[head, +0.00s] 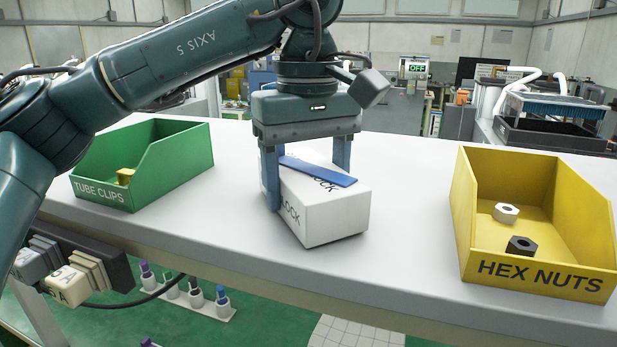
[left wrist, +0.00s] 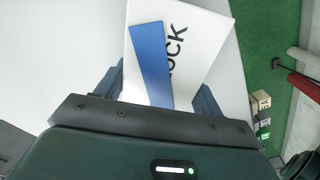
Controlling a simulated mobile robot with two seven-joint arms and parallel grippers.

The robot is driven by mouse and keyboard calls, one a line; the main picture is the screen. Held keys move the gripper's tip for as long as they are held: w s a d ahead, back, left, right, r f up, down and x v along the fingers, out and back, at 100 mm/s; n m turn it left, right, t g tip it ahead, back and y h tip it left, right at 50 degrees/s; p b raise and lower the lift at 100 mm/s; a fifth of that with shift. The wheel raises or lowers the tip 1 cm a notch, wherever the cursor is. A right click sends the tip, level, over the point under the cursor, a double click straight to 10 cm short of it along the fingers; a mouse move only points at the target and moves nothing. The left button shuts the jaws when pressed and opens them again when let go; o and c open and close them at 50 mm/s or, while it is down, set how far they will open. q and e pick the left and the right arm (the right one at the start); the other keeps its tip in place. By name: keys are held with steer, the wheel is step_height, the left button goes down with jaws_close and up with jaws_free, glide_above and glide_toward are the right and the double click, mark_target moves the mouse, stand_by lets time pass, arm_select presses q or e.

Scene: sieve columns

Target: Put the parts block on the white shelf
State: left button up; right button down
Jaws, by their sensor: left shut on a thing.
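The parts block (head: 337,213) is a white box with dark "LOCK" lettering, between the two bins on the white shelf (head: 410,165). A flat blue strip (head: 318,170) lies across its top. The block looks slightly tilted, and I cannot tell whether its underside touches the shelf. My left gripper (head: 305,185) comes down from above and is shut on the block, one blue finger on each side. In the left wrist view the block (left wrist: 205,45) and the blue strip (left wrist: 151,60) show between the fingers. My right gripper is in neither view.
A green bin (head: 150,155) marked "TUBE CLIPS" stands to the left with a yellow part inside. A yellow bin (head: 535,262) marked "HEX NUTS" stands to the right with a white nut (head: 505,212) and a dark nut (head: 521,246). The shelf between the block and yellow bin is clear.

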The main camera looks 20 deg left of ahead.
arm_select(q)
steer(key=shift+f, duration=0.1)
steer(key=shift+f, duration=0.1)
steer(key=o, duration=1.1)
steer(key=shift+c, duration=0.2)
step_height(320, 180, up, 12)
stand_by(0.3)
